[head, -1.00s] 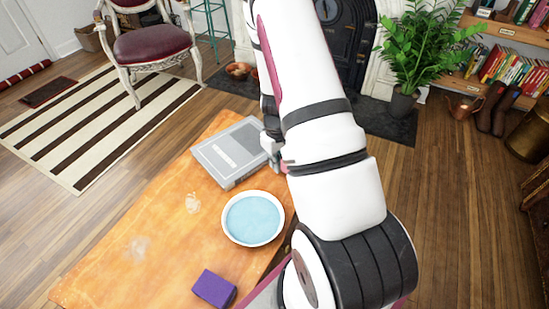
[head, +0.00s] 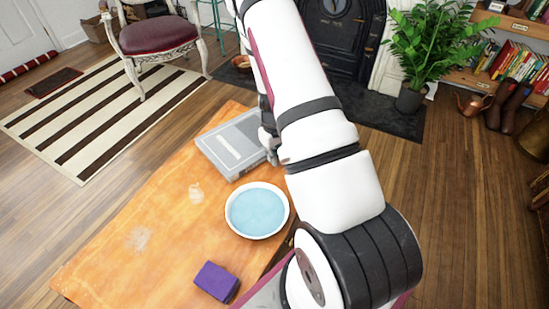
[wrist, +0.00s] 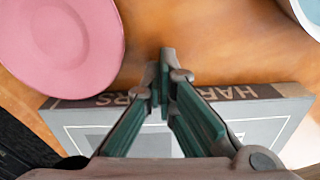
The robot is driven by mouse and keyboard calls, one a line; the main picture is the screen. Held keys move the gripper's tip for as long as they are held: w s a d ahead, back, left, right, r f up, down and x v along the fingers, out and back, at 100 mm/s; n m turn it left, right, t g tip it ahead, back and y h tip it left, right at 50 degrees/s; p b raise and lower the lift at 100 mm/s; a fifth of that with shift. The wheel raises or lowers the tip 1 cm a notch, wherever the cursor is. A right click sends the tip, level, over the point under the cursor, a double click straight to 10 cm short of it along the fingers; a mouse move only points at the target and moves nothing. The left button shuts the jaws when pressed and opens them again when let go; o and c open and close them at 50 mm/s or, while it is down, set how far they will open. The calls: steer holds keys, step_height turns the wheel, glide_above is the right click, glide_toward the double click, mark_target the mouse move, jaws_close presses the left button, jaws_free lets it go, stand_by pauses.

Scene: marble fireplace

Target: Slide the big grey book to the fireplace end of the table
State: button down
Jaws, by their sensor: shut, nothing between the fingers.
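The big grey book (head: 232,148) lies flat near the far end of the orange wooden table (head: 160,215), the end nearer the fireplace (head: 343,35). My gripper (wrist: 167,82) is shut and empty. Its green fingers cross over the cover in that view, and their tips show beyond the spine edge against the table. I cannot tell whether they touch the book.
A white bowl with a blue inside (head: 257,211) stands close to the book's near side. A pink plate (wrist: 62,45) lies beside the book in the wrist view; my arm hides it in the head view. A purple block (head: 216,281) sits at the near end. The table's left side is clear.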

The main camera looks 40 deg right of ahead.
mark_target(263, 148)
steer(key=w, duration=0.6)
steer(key=shift+w+d+b, duration=0.15)
steer(key=shift+d+b, duration=0.2)
steer(key=shift+b, duration=0.05)
